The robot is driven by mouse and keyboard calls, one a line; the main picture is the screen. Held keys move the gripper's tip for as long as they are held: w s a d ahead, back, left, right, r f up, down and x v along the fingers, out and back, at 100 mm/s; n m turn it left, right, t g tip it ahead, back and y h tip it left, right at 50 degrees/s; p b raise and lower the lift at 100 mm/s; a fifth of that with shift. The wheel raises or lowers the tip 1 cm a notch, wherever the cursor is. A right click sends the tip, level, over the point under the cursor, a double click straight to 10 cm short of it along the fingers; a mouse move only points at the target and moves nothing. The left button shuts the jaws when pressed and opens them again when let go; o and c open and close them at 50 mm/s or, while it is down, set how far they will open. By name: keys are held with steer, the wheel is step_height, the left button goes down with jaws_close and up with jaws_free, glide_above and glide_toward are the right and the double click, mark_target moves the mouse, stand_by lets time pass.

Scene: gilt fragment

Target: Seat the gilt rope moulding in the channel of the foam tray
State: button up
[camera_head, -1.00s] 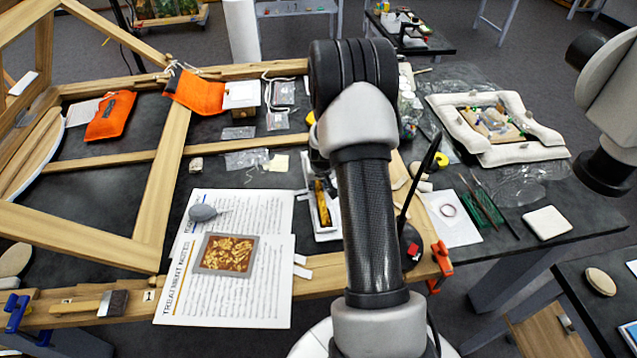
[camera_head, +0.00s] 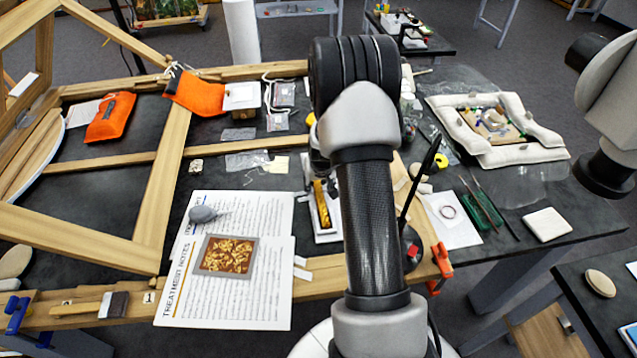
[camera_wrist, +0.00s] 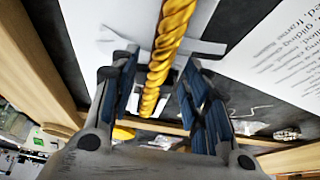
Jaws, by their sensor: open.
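The gilt rope moulding (camera_head: 322,205) is a short twisted gold rod, lying lengthwise over the white foam tray (camera_head: 327,237) just left of my arm. In the wrist view the moulding (camera_wrist: 168,40) runs down between the two dark-padded fingers of my gripper (camera_wrist: 158,72). The fingers are open, with a gap visible on each side of the rod. White tray surface (camera_wrist: 95,35) shows beside it. My arm hides the gripper and part of the tray in the head view. I cannot tell whether the moulding sits fully down in the channel.
Printed treatment notes (camera_head: 240,300) with a framed gilt fragment (camera_head: 228,255) lie left of the tray. A wooden frame (camera_head: 150,215) spans the left side. An orange clamp (camera_head: 441,262) grips the bench edge at right. Small bags and papers lie behind the tray.

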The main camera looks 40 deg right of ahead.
steer(key=p+v, duration=0.2)
steer(key=v, duration=0.9)
steer(key=s+a+r+n+y, duration=0.1)
steer(key=s+a+r+n, duration=0.15)
steer(key=a+r, duration=0.6)
steer(key=s+a+r+n, duration=0.1)
steer(key=s+a+r, duration=0.2)
steer(key=a+r, duration=0.55)
steer(key=s+a+r+n, duration=0.1)
steer(key=s+a+r, duration=0.1)
steer(key=s+a, duration=0.3)
steer(key=s+a+r+n+y, duration=0.1)
steer(key=s+a, duration=0.5)
steer(key=s, duration=0.6)
steer(key=shift+s+a+r+n+t, duration=0.25)
steer(key=shift+r+n, duration=0.2)
steer(key=shift+r, duration=0.5)
steer(key=shift+w+f, duration=0.1)
step_height(320, 180, down, 2)
steer(key=shift+a+f+b, duration=0.1)
steer(key=shift+b, duration=1.05)
